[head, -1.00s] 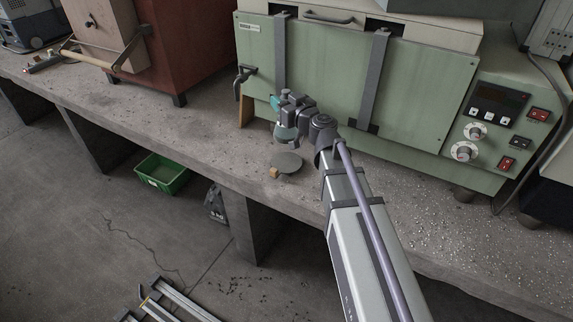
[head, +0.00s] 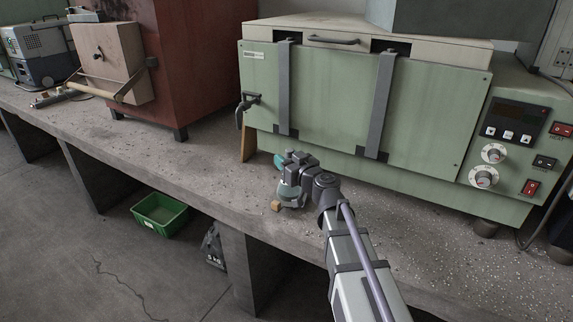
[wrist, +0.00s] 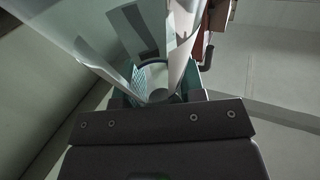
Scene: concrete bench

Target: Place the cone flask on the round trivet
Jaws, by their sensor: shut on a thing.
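The cone flask (head: 288,189) is a clear, greenish vessel held upright in my gripper (head: 287,166). In the wrist view the flask (wrist: 157,76) shows as pale see-through glass between the teal finger pads of my gripper (wrist: 160,92), which is shut on it. The round trivet (head: 299,206) is a thin grey disc on the bench, mostly hidden behind the flask and gripper. The flask is low over the trivet; I cannot tell whether its base touches it.
A small wooden cube (head: 276,206) lies close in front of the trivet. The large green oven (head: 350,110) stands just behind on the concrete bench (head: 185,160). The bench's front edge is near. Bare bench lies to the left.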

